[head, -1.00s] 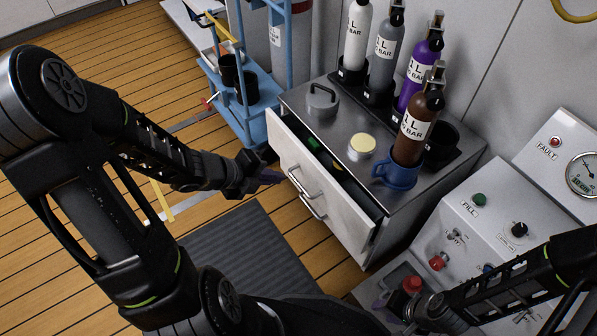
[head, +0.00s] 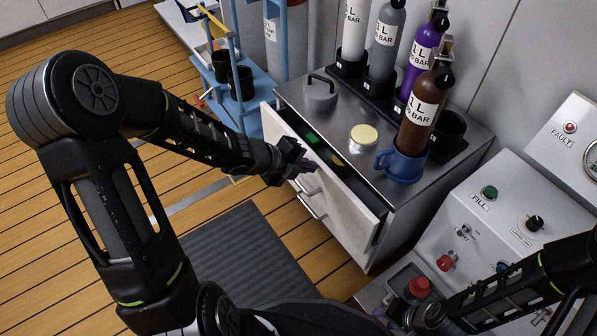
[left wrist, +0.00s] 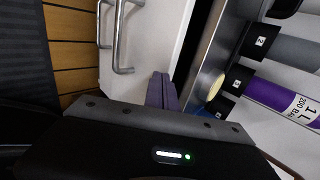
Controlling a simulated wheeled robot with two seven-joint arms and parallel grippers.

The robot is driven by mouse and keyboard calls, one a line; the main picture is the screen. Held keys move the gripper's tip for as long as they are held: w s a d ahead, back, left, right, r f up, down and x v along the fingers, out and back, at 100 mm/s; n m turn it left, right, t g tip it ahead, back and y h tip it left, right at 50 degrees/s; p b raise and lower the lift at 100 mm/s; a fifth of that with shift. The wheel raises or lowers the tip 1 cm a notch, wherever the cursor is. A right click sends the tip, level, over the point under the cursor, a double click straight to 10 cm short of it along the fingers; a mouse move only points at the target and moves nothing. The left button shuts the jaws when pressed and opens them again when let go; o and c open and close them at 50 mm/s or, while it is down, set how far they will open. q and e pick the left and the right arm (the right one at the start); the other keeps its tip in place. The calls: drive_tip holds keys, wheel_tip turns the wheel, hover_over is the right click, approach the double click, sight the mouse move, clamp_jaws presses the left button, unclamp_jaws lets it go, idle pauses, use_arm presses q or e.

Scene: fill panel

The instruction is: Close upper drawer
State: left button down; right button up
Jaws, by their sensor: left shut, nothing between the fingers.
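The upper drawer (head: 348,212) of the metal cabinet is partly open, with a green item (head: 313,140) and a yellow item inside. Its white front also shows in the left wrist view (left wrist: 150,40). My left gripper (head: 312,166) is shut and empty, at the top of the drawer front near its middle. In the left wrist view its purple fingers (left wrist: 161,90) overlap the white front; I cannot tell whether they touch it. Two bar handles show on the cabinet front, one marked here (left wrist: 122,50). My right gripper (head: 400,312) is low at the right, partly hidden, beside a red-capped item.
A blue cart (head: 240,108) stands behind left. A control panel (head: 490,225) is at right.

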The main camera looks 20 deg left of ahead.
use_arm(q)
drive_tip(key=shift+w, duration=0.1)
drive_tip(key=w+d, duration=0.1)
drive_tip(key=w, duration=0.1)
drive_tip(key=w+d, duration=0.1)
drive_tip(key=w, duration=0.1)
drive_tip(key=shift+d+b, duration=0.2)
drive_tip(key=shift+b, duration=0.15)
use_arm(e)
drive_tip(key=shift+f, duration=0.25)
use_arm(q)
drive_tip(key=shift+r, duration=0.1)
use_arm(e)
drive_tip(key=shift+s, duration=0.1)
